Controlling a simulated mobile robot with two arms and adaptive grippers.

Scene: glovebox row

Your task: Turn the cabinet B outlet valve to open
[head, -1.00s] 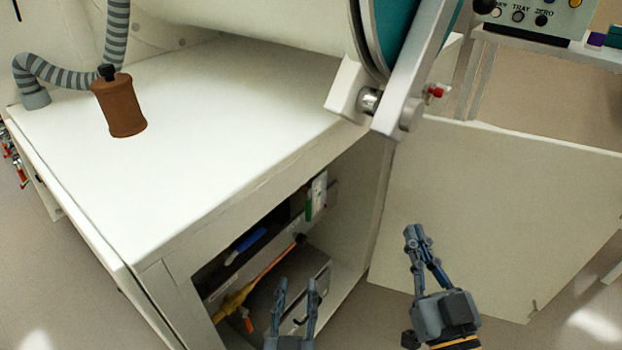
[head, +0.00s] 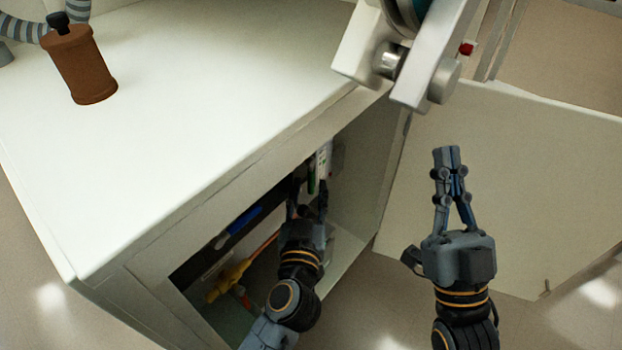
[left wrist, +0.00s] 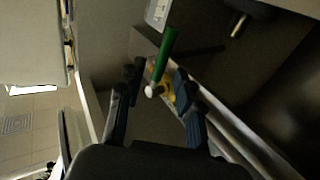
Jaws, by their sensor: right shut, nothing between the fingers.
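A green bar-shaped handle (head: 311,178) shows inside the open cabinet, beside a white plate. I cannot read a label or tell for sure that it is the outlet valve. In the left wrist view the green handle (left wrist: 164,56) lies tilted between and just beyond my fingertips, with a white end and something yellow behind it. My left gripper (head: 308,196) reaches into the cabinet with its fingers apart; it also shows open in the left wrist view (left wrist: 157,82). I see no clear contact. My right gripper (head: 447,156) is shut and empty, outside in front of the door panel.
The cabinet top (head: 200,100) overhangs the opening. Inside are a blue handle (head: 240,228) and a yellow fitting (head: 230,277) on an orange rod. An open door panel (head: 530,190) stands at right. A brown cylinder (head: 80,66) stands on top; a metal hinge (head: 415,65) hangs above.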

